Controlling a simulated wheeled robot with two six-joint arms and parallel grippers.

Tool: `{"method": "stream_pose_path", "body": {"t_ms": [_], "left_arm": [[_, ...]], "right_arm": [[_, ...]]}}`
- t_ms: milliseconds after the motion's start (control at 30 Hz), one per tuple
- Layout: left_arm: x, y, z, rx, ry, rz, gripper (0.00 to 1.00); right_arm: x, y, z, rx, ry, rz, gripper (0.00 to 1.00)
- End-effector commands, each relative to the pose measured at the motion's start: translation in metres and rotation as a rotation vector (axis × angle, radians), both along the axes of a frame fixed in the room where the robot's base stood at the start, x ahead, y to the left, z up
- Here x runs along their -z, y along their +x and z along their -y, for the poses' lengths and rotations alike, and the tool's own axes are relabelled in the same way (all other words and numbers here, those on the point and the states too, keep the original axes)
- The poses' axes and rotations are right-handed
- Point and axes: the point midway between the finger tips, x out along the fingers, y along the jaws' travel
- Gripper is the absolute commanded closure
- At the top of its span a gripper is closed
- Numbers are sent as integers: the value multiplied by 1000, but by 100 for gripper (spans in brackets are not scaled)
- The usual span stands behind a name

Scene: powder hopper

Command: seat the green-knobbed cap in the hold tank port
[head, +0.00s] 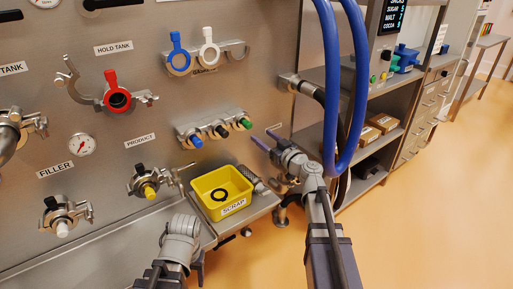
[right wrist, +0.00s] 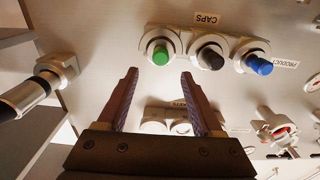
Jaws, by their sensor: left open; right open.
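The green-knobbed cap (head: 245,124) sits at the right end of the caps rack, beside a black-knobbed and a blue-knobbed cap. In the right wrist view the green knob (right wrist: 161,56) appears ahead, slightly left of centre between the jaws. My right gripper (head: 265,140) is open and empty, just right of and below that cap, apart from it. The hold tank port (head: 118,100) has a red tabbed ring around its dark opening, and its clamp hangs open.
A yellow scrap bin (head: 222,205) with a black ring inside stands below the caps rack. A blue hose (head: 360,90) loops beside my right arm. Blue and white tabbed rings (head: 209,48) hang above. The product port (head: 149,190) lies lower left.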

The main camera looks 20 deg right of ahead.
Motion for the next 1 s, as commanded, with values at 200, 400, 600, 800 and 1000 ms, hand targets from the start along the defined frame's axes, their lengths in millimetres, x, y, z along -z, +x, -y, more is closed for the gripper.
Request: {"method": "stream_pose_path", "body": {"t_ms": [200, 400, 600, 800, 1000], "left_arm": [[3, 0, 0, 0, 0, 0, 40], [3, 0, 0, 0, 0, 0, 40], [2, 0, 0, 0, 0, 0, 40], [1, 0, 0, 0, 0, 0, 40], [0, 0, 0, 0, -1, 0, 40]], "right_arm": [[2, 0, 1, -3, 0, 10, 32], [1, 14, -3, -3, 1, 8, 32], [0, 41, -13, -3, 1, 8, 32], [-1, 66, -22, -3, 1, 8, 32], [-2, 84, -29, -3, 1, 8, 32]]}}
